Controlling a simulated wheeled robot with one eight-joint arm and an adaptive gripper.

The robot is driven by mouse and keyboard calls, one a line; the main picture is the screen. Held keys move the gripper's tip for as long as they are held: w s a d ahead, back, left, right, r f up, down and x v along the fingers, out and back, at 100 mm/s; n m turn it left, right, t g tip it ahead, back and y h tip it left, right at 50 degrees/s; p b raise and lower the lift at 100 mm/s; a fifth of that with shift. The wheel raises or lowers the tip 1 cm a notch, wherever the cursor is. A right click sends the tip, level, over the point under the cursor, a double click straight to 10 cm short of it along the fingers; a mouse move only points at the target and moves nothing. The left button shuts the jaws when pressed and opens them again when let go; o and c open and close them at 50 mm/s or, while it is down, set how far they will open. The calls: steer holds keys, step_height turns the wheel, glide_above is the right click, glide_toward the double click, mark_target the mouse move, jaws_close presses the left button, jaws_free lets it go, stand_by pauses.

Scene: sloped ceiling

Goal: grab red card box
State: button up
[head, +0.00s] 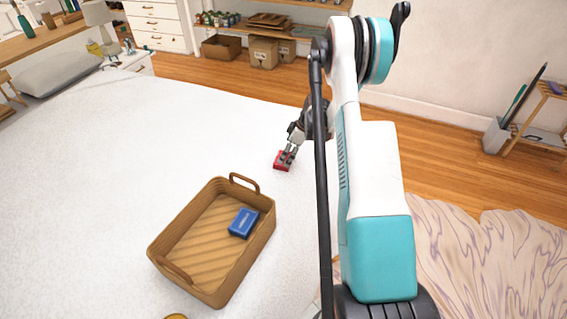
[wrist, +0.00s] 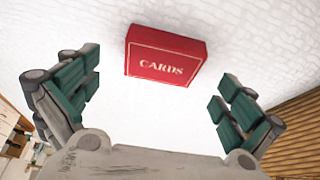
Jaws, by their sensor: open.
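The red card box (head: 282,164) lies on the white bed near its far right edge in the head view. In the wrist view the red card box (wrist: 166,55) shows its face marked "CARDS", ahead of the space between my fingers. My gripper (head: 290,153) is at the box in the head view and covers part of it. In the wrist view my gripper (wrist: 158,95) is open, with green-padded fingers spread on either side and nothing between them. I cannot tell whether a finger touches the box.
A wicker basket (head: 262,232) with a blue box (head: 243,222) in it stands on the bed (head: 110,170), left of my arm. A grey pillow (head: 58,72) lies at the far left. Wooden floor (head: 440,140) lies beyond the bed's edge.

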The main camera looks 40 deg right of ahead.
steer(key=b+x, duration=0.1)
steer(key=x, duration=0.2)
steer(key=shift+a+f, duration=0.1)
steer(key=shift+f, duration=0.15)
steer(key=c, duration=1.2)
steer(key=shift+c, duration=0.2)
steer(key=shift+r, duration=0.2)
